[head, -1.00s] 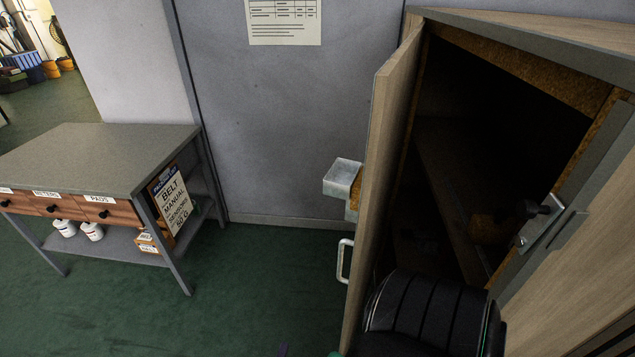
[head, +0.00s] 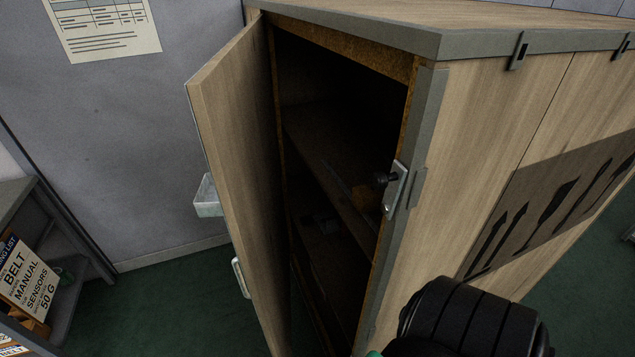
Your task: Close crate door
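The wooden crate (head: 470,130) with grey metal edging fills the middle and right of the head view. Its door (head: 237,150) stands open, swung out to the left, so the dark inside shows. A white handle (head: 241,278) and a small metal tray-like bracket (head: 208,197) are on the door's outer face. A metal latch plate (head: 396,190) with a dark knob sits on the right edge of the opening. A black ribbed part of my arm is at the bottom, in front of the crate. Neither gripper shows.
A shelf inside the crate (head: 335,165) holds small dim items. A grey bench (head: 70,250) with a belt manual box (head: 25,280) stands at the left. A grey wall is behind the door. Green floor (head: 160,310) is free between bench and door.

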